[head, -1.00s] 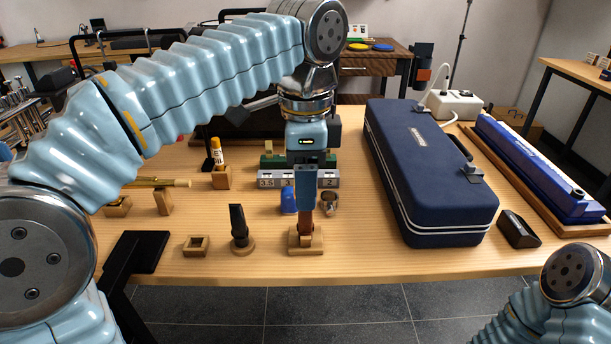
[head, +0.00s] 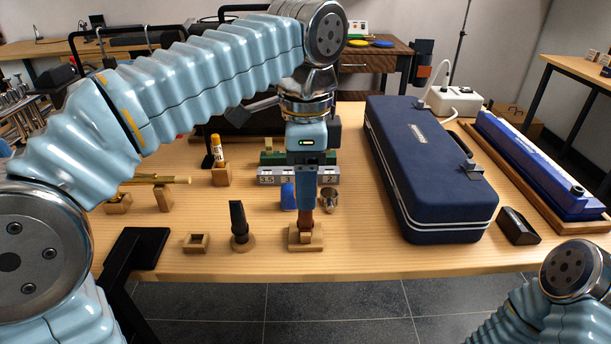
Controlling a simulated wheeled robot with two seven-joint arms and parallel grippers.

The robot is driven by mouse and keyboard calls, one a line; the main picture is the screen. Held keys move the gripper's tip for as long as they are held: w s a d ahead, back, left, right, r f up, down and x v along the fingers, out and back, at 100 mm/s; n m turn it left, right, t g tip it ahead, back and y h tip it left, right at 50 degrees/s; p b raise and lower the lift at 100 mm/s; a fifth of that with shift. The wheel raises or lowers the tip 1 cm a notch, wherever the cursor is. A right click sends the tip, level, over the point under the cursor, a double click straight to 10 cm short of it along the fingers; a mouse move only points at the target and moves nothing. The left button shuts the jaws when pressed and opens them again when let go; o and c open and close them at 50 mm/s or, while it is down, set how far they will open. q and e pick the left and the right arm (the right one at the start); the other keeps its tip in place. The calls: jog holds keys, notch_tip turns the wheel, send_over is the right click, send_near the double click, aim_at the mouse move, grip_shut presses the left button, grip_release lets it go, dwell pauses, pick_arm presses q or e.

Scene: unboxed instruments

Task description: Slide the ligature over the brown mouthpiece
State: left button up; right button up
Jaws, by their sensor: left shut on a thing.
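The brown mouthpiece (head: 306,222) stands upright on a square wooden stand (head: 292,244) near the table's front edge. My left gripper (head: 306,207) points straight down over it, its blue fingers hiding the mouthpiece's upper part. It is shut on the ligature, which the near finger hides almost wholly. I cannot tell how far the ligature encloses the mouthpiece. A black mouthpiece (head: 238,222) stands on a round wooden base to the left. My right gripper is out of view; only part of that arm shows at the lower right.
An empty square wooden holder (head: 196,243) sits left. A grey numbered block (head: 270,176) lies behind. A dark blue case (head: 425,160) fills the right side.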

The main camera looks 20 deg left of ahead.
pick_arm(q)
jog(key=shift+f+b, duration=1.95)
jog(key=shift+f, duration=1.05)
dwell(1.2)
dwell(0.5)
jog(key=o, duration=1.1)
jog(key=c, duration=0.4)
jog(key=shift+r, duration=0.1)
